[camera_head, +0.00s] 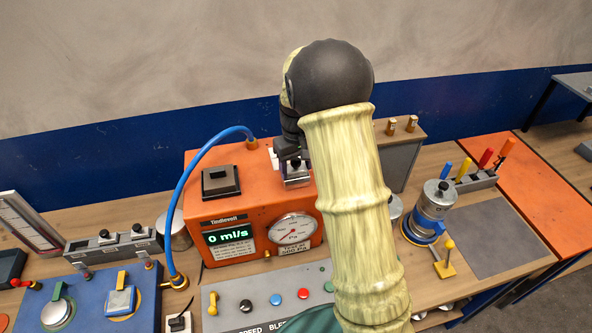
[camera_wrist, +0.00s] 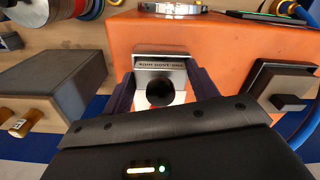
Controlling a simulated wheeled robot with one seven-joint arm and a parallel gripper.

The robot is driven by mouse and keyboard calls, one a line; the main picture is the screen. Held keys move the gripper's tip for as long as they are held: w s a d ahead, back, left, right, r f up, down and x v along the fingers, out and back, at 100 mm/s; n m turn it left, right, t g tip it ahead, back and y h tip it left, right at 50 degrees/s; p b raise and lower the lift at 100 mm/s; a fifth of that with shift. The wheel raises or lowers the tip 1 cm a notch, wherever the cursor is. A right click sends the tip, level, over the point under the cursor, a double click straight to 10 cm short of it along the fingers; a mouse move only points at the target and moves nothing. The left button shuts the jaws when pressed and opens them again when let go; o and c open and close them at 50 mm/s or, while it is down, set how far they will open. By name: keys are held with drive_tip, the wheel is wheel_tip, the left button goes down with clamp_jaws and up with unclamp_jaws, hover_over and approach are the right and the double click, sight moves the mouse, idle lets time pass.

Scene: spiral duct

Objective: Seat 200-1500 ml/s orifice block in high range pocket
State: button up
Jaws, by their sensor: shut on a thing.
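My gripper (camera_head: 290,163) is shut on a silver orifice block (camera_head: 298,181) with a black round knob, over the right part of the orange instrument's top. In the wrist view, my gripper (camera_wrist: 160,92) has dark fingers on both sides of the block (camera_wrist: 180,73), which has a small printed label that I cannot read clearly. The block is at or just above the orange top (camera_wrist: 215,40); I cannot tell whether it sits in a pocket. No pocket opening shows beneath it, and my arm hides part of the instrument.
A dark square piece (camera_head: 221,181) is on the top's left side. A blue hose (camera_head: 190,170) arches from the instrument's back to the left. A grey box (camera_head: 397,150) stands to the right. A grey rack with black-knobbed blocks (camera_head: 110,241) is at left. The grey mat (camera_head: 490,232) at right is clear.

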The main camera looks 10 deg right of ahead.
wheel_tip(320, 180, up, 10)
drive_tip(key=b, duration=0.4)
drive_tip(key=shift+f, duration=0.15)
idle(0.4)
